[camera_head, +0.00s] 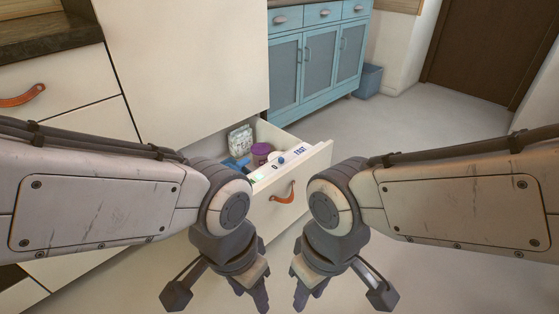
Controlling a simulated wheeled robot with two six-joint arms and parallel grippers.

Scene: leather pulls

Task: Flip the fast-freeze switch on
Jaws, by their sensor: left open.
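The freezer drawer (308,165) is pulled out from the cream cabinet front. Its top front edge carries dark lettering reading "0" and "FAST". A small rounded bluish-grey piece (281,160) sits between the two marks and looks like the fast-freeze switch; its exact position is too small to tell. My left gripper (251,293) is open, empty and in front of and below the drawer. My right gripper (309,292) is beside it to the right, also low and apart from the drawer; its jaw opening is unclear. Neither gripper touches the switch.
The drawer holds a patterned bag (240,140), a purple tub (261,153) and a blue item (236,164). An orange leather pull (284,193) hangs on its front. A blue cabinet (318,65) and a blue bin (368,81) stand behind. The floor at right is clear.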

